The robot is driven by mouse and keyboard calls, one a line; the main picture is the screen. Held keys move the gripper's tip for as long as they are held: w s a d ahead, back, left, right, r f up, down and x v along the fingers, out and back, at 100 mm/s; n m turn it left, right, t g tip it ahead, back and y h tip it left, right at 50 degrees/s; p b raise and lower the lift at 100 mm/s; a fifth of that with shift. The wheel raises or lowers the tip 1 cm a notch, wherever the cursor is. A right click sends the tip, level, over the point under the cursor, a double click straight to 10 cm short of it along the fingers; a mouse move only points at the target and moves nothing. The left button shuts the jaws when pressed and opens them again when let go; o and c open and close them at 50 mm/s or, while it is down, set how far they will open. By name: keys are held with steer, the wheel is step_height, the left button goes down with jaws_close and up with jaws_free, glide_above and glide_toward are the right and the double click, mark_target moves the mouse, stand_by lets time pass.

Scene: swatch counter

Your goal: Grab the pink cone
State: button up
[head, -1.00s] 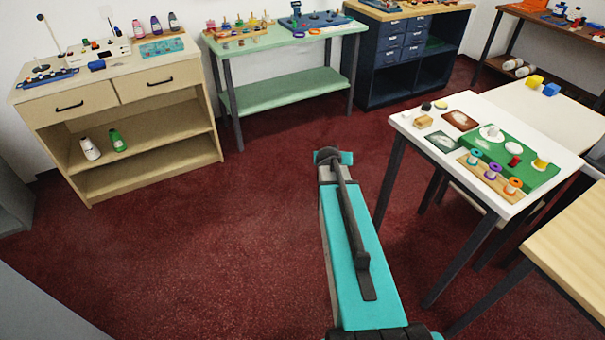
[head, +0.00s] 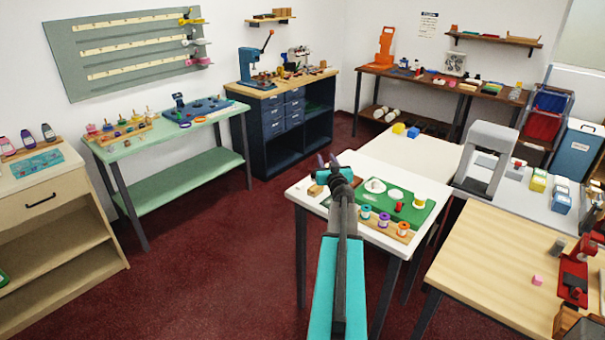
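I cannot make out a clear pink cone in the head view. A small pink piece (head: 537,280) lies on the light wood table at the lower right; it looks blocky, but it is too small to be sure of its shape. Small pinkish pieces (head: 91,129) also stand by the wooden rack on the green table, their shape unclear. My gripper (head: 328,161) is at the far end of my teal arm, in front of the white table's left part in the picture. It is well away from both pink spots, and its finger opening is too small to read.
The white table (head: 299,191) holds a green board (head: 419,217) and a wooden strip with several spools. The light wood table (head: 480,262) has a red clamp-like tool (head: 575,272). A green table (head: 135,143) and a dark cabinet stand behind. Red carpet is open at left centre.

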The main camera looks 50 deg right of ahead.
steer(key=s+d+r+t+y, duration=0.1)
steer(key=s+d+r, duration=0.2)
steer(key=s, duration=0.1)
steer(key=shift+s+d+n+p, duration=0.25)
steer(key=shift+s+n+p, duration=0.05)
steer(key=shift+n+p, duration=0.1)
steer(key=shift+w, duration=0.15)
